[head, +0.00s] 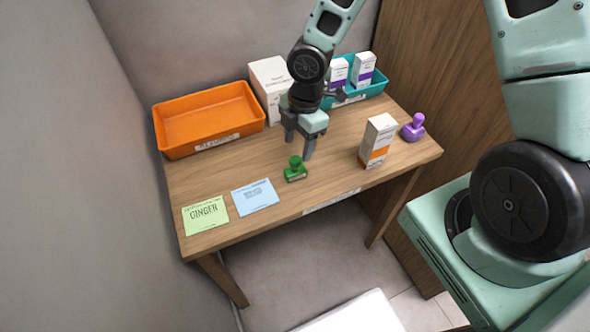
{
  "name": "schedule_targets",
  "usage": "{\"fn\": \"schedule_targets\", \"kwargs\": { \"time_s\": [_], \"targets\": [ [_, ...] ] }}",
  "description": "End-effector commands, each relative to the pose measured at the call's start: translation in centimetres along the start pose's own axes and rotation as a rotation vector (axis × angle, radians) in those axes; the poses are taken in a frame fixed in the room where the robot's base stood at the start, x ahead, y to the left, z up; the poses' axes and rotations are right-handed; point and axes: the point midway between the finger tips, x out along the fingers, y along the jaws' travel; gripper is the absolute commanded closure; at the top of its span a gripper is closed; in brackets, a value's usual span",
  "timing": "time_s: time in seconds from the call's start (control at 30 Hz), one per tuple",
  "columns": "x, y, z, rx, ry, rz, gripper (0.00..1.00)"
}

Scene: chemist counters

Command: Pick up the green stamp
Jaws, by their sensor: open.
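The green stamp (295,169) stands upright on the wooden table, near its front edge and right of a blue card. It has a round knob handle on a wider base. My gripper (299,151) points down just above and behind the stamp, with its fingers apart and nothing seen between them. The fingers look close to the stamp's knob, but I cannot tell whether they touch it.
A blue card (255,196) and a green GINGER card (206,214) lie left. An orange tray (208,120), a white box (268,88) and a teal tray (375,91) stand behind. An orange-white box (378,141) and a purple stamp (413,127) stand right.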

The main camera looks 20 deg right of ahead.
Motion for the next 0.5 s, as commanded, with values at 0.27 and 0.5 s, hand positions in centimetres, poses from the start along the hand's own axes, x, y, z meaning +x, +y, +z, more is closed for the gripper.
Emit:
{"fn": "schedule_targets", "kwargs": {
  "time_s": [0.27, 0.5],
  "targets": [
    [2.2, -0.1, -0.1, -0.002, -0.001, -0.003, 0.46],
    [5.5, 0.0, -0.2, -0.001, -0.002, -0.002, 0.46]
  ]
}}
